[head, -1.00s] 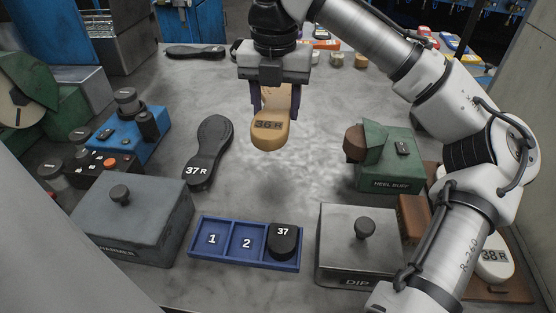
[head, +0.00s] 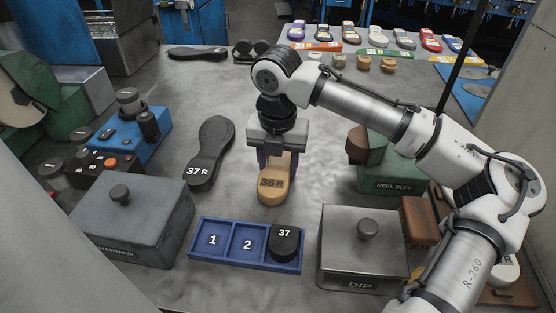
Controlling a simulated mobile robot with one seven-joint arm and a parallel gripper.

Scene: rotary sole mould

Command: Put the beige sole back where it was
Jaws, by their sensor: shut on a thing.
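The beige sole (head: 273,190) is marked 36 R. It hangs under my gripper (head: 277,158), which is shut on its far end. The sole's labelled end points toward the front, just behind the blue tray (head: 203,254). I cannot tell whether it touches the table. My gripper's fingers are partly hidden behind the sole and the wrist.
A black sole marked 37 R (head: 209,152) lies left of my gripper. The blue tray has compartments 1 and 2 bare and a black heel 37 (head: 285,242) in the third. The warmer box (head: 135,222), dip box (head: 362,248) and green heel buff (head: 390,165) stand around.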

